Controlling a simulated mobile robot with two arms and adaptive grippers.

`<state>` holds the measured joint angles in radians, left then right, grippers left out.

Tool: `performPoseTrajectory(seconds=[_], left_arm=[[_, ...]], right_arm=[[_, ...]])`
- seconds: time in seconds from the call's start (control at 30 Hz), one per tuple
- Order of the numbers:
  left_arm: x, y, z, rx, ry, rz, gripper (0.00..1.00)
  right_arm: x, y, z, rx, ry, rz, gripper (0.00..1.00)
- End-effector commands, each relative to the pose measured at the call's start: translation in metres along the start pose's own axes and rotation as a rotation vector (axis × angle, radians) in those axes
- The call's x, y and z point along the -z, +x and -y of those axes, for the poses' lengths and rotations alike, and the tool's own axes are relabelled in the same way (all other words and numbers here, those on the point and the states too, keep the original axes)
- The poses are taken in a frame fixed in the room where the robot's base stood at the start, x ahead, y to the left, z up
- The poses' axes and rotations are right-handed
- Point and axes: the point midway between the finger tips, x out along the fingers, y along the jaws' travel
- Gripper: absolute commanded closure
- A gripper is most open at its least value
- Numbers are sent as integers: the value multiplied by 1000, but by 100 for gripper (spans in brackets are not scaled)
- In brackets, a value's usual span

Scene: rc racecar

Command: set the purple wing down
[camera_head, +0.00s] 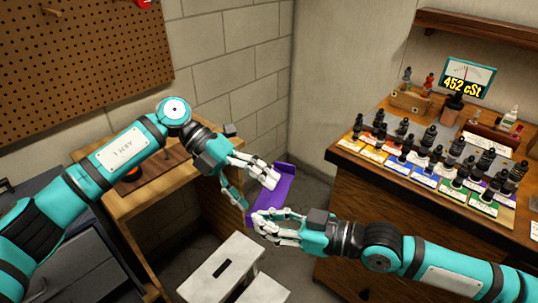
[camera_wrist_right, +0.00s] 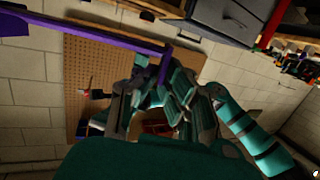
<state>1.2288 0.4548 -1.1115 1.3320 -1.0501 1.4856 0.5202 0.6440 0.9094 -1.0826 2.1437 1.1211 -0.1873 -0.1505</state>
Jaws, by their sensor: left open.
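The purple wing (camera_head: 284,186) is in the air between my two grippers in the head view, tilted, with an upturned end plate at its upper end. In the right wrist view the wing (camera_wrist_right: 90,36) runs across the upper left. My right gripper (camera_head: 262,218) is at the wing's lower end and appears shut on it; its fingers hide part of that end. My left gripper (camera_head: 259,191) is open beside the wing's upper part, with one finger overlapping it in the picture. I cannot tell whether that finger touches the wing.
A wooden workbench (camera_head: 130,205) stands at left, and a white step stool (camera_head: 222,268) is below the grippers. At right, a wooden cabinet (camera_head: 375,190) carries several dropper bottles on coloured cards and a gauge (camera_head: 468,78). A pegboard (camera_head: 80,55) hangs on the wall.

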Motion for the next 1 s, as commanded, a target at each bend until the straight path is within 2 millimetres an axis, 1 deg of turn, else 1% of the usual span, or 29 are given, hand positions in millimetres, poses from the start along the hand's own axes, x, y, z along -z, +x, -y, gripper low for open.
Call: performPoseTrajectory(seconds=[0.03, 0.13, 0.23, 0.4, 0.5, 0.57, 0.67, 0.77, 0.87, 1.0], left_arm=[[-1, 3, 14, -82, 29, -10, 20], [-3, 7, 32, -272, 63, -21, 20], [-5, 4, 47, -479, 88, -2, 20], [-10, -10, 65, -764, 105, 66, 20], [-12, -19, 72, -866, 105, 102, 20], [-12, -22, 74, -904, 104, 118, 20], [-14, -23, 73, -935, 102, 130, 20], [-15, -18, 66, -940, 102, 131, 20], [-17, -9, 54, -938, 101, 129, 20], [-21, 8, 32, -937, 101, 128, 20]], right_arm=[[0, 0, 0, 0, 0, 0, 100], [0, 0, 0, 0, 0, 0, 100], [0, 0, 0, 0, 0, 0, 100], [0, 0, 0, 0, 0, 0, 100], [0, 0, 0, 0, 0, 0, 100], [0, 0, 0, 0, 0, 0, 100], [0, 0, 0, 0, 0, 0, 100], [0, 0, 0, 0, 0, 0, 100], [0, 0, 0, 0, 0, 0, 100], [0, 0, 0, 0, 0, 0, 100]])
